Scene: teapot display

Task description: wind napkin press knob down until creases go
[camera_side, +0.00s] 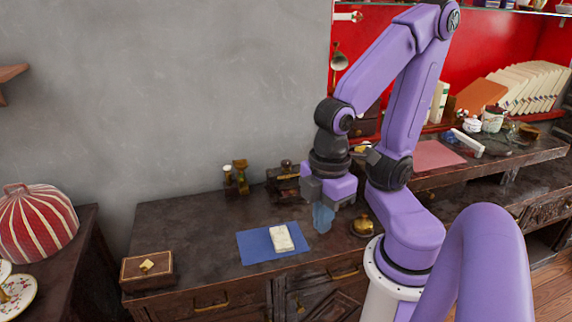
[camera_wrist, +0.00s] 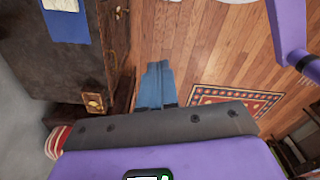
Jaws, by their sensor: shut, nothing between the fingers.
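My gripper (camera_side: 322,217) hangs above the dark cabinet top, just right of the blue mat, with its blue fingers together and empty. The fingers also show in the wrist view (camera_wrist: 157,86), with wooden floor behind them. A small dark press-like object (camera_side: 284,184) with brass-coloured parts stands near the wall, left of and behind my gripper. I cannot make out its knob clearly, nor whether a napkin is in it. A white folded cloth or booklet (camera_side: 281,238) lies on the blue mat (camera_side: 254,247). The mat's edge also shows in the wrist view (camera_wrist: 68,28).
A brown box (camera_side: 147,270) sits at the cabinet's left end. Brass-and-green items (camera_side: 241,178) stand by the wall. A round brass object (camera_side: 362,226) is close right of my gripper. The cabinet top (camera_side: 190,235) is bare left of the mat.

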